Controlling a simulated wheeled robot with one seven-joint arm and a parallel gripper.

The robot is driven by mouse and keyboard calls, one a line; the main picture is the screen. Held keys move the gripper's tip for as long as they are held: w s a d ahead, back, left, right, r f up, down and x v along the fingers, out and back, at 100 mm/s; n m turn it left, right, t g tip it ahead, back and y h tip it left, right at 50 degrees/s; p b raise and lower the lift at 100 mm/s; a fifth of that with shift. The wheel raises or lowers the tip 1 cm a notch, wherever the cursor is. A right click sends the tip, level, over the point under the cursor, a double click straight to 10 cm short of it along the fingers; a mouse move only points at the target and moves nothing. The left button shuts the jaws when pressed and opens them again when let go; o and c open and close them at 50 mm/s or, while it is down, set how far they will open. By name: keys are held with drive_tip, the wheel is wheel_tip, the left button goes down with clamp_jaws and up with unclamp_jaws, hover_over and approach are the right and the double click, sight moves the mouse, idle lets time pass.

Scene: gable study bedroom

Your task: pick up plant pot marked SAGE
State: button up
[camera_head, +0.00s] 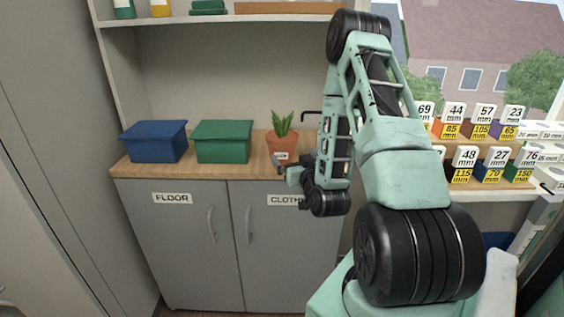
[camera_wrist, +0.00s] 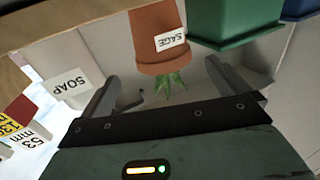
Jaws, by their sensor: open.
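The terracotta plant pot (camera_head: 282,143) with a green spiky plant stands upright on the wooden counter, right of the green bin. In the wrist view, which is upside down, the pot (camera_wrist: 153,30) shows a white label reading SAGE. My gripper (camera_head: 283,166) is at the counter's front edge, just in front of the pot and partly covering its lower part in the head view. In the wrist view my gripper (camera_wrist: 162,70) is open and empty, its two fingers apart and pointing toward the pot. I cannot tell the exact gap to the pot.
A green bin (camera_head: 223,143) and a blue bin (camera_head: 154,142) stand left of the pot. A shelf (camera_head: 225,17) hangs above. Marked blocks (camera_head: 463,157) fill racks at the right.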

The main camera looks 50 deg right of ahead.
sight(287, 148)
drive_tip(key=b, duration=0.1)
drive_tip(key=w+b, duration=0.1)
drive_tip(key=b, duration=0.1)
drive_tip(key=shift+w+d+f, duration=0.2)
drive_tip(key=shift+d+f, duration=0.05)
drive_tip(key=shift+d, duration=0.1)
drive_tip(key=x, duration=0.2)
drive_tip(key=b+x, duration=0.1)
drive_tip(key=x, duration=0.1)
drive_tip(key=shift+r, duration=0.3)
drive_tip(key=shift+p+x, duration=0.7)
drive_tip(key=shift+x, duration=2.15)
drive_tip(key=c, duration=1.4)
drive_tip(key=shift+o, duration=0.2)
drive_tip(key=shift+r, duration=0.15)
